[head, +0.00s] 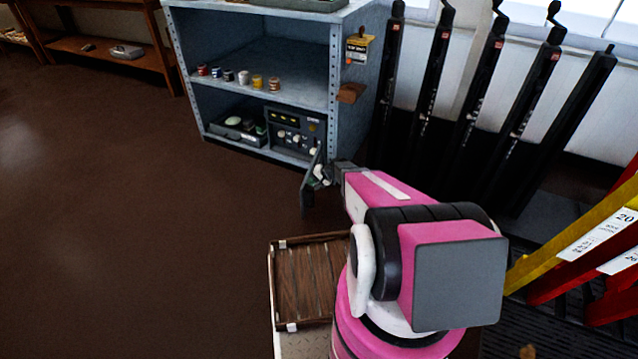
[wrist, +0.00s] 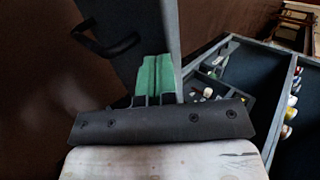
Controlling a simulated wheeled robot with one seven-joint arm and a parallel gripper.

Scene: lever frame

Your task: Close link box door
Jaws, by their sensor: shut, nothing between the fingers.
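The link box (head: 296,133) is a dark grey box with small knobs and yellow marks on the lower shelf of a grey rack. Its door (head: 308,192) stands open, swung out in front of the shelf. In the wrist view the door (wrist: 138,18) is a tall dark panel with a black bar handle (wrist: 105,42) on its left face. My gripper (head: 322,177) is right beside the door in the head view. In the wrist view its green fingertips (wrist: 153,78) are shut and empty, overlapping the door's lower part; I cannot tell whether they touch it.
The grey rack (head: 333,80) holds several small jars (head: 243,77) on its middle shelf. A dark case (head: 238,128) lies left of the link box. Several black poles (head: 430,90) stand right of the rack. A wooden crate (head: 305,280) is in front. The brown floor at left is clear.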

